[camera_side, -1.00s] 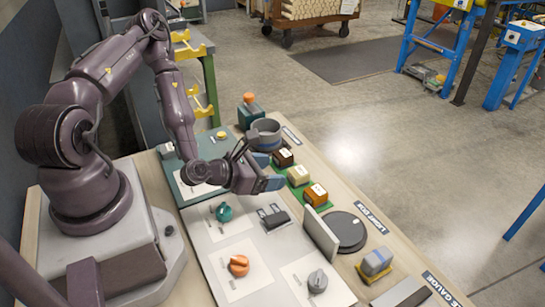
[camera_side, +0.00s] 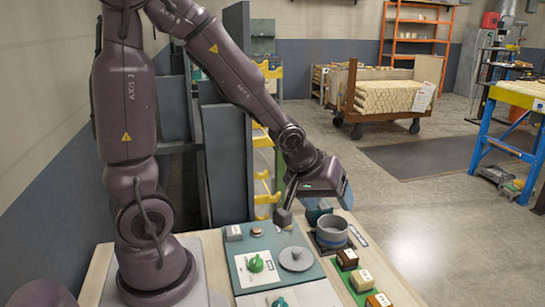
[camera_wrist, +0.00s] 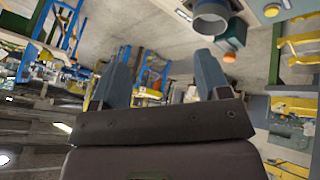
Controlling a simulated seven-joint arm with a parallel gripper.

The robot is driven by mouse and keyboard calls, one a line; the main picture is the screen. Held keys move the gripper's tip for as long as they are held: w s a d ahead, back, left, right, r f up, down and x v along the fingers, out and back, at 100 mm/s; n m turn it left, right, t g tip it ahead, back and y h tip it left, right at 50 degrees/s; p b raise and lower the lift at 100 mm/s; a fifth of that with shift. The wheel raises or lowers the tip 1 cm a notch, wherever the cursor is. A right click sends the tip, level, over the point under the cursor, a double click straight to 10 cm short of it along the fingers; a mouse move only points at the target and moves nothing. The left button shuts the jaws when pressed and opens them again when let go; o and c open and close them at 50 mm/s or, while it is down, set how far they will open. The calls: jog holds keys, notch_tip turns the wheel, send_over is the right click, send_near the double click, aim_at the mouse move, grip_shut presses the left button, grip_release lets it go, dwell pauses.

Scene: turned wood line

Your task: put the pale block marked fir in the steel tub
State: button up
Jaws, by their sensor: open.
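The pale block (camera_side: 361,281) sits on a green mat in the side view, between a dark brown block (camera_side: 347,259) and an orange-brown block (camera_side: 377,300). Its label is too small to read. The steel tub (camera_side: 331,231), a round grey pot with a blue band, stands just beyond the blocks. It also shows at the top of the wrist view (camera_wrist: 212,14). My gripper (camera_side: 338,197) is above and behind the tub in the side view, partly hidden by my wrist. In the wrist view my gripper (camera_wrist: 162,72) has its two blue-grey fingers wide apart, with nothing between them.
A teal box with an orange knob (camera_wrist: 232,36) stands beside the tub. A teal panel (camera_side: 240,276) carries a green knob (camera_side: 257,263) and a grey disc (camera_side: 296,258). Dark upright panels and yellow brackets stand behind the bench. Open floor lies to the right.

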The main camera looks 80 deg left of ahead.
jog(key=s+d+r+m, duration=0.2)
jog(key=s+r+m, duration=0.1)
jog(key=r, duration=0.3)
jog(key=shift+s+r+m, duration=0.35)
jog(key=shift+s+m, duration=0.05)
jog(key=shift+s, duration=0.1)
jog(key=shift+o, duration=0.3)
jog(key=s+d+r+m+h, duration=0.1)
jog(key=s+d+r+m, duration=0.2)
jog(key=s+r+m, duration=0.2)
jog(key=s, duration=0.2)
jog(key=shift+s+r, duration=0.15)
jog(key=shift+s, duration=0.15)
jog(key=shift+o, duration=0.2)
jog(key=shift+s+d+r+m+g, duration=0.1)
jog(key=shift+s+r+m+g, duration=0.05)
jog(key=shift+s+m+g, duration=0.2)
